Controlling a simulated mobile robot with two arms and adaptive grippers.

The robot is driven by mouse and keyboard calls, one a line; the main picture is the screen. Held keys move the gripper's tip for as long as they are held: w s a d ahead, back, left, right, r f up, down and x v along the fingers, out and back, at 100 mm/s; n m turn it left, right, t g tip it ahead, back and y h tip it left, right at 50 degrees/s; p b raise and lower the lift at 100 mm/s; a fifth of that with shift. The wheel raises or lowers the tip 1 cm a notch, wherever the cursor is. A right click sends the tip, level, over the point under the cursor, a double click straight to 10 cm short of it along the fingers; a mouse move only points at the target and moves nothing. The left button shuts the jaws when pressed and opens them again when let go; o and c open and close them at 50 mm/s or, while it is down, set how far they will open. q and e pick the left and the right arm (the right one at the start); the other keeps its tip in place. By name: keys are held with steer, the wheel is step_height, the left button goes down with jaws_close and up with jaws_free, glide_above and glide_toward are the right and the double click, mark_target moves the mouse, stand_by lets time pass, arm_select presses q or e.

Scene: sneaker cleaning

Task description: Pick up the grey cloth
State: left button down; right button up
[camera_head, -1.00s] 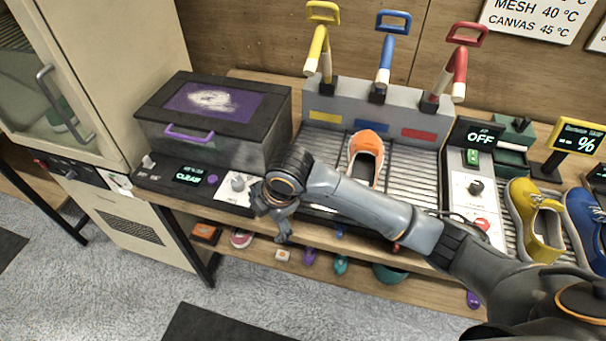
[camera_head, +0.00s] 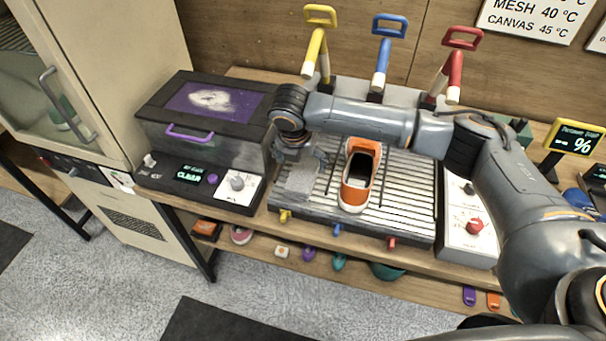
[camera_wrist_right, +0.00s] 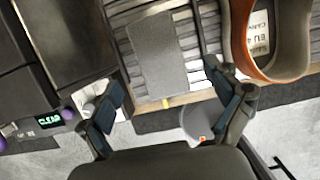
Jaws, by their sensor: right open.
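The grey cloth (camera_wrist_right: 165,60) is a flat grey rectangle lying on the slatted rack, left of the orange shoe, in the wrist view. In the head view the cloth (camera_head: 292,187) is partly hidden by my right gripper (camera_head: 303,165). In the wrist view my right gripper (camera_wrist_right: 168,103) is open and empty, its two fingers spread apart. The cloth shows ahead of the gap between the fingertips; I cannot tell the exact height above it. My left gripper is in neither view.
The orange shoe (camera_head: 358,180) stands on the slatted rack (camera_head: 405,205), close to the right finger. Yellow, blue and red handles (camera_head: 383,50) rise behind. A dark box with a purple handle (camera_head: 190,132) and a control panel (camera_head: 240,185) are at left.

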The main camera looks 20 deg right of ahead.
mark_target(303, 174)
steer(key=shift+w+d+f, duration=0.1)
steer(key=shift+w+f, duration=0.1)
steer(key=shift+f, duration=0.5)
steer(key=p+x, duration=0.2)
steer(key=x, duration=0.2)
steer(key=shift+s+f, duration=0.15)
steer(key=shift+s, duration=0.05)
steer(key=shift+w+f, duration=0.15)
steer(key=shift+f, duration=0.45)
steer(key=c, duration=1.1)
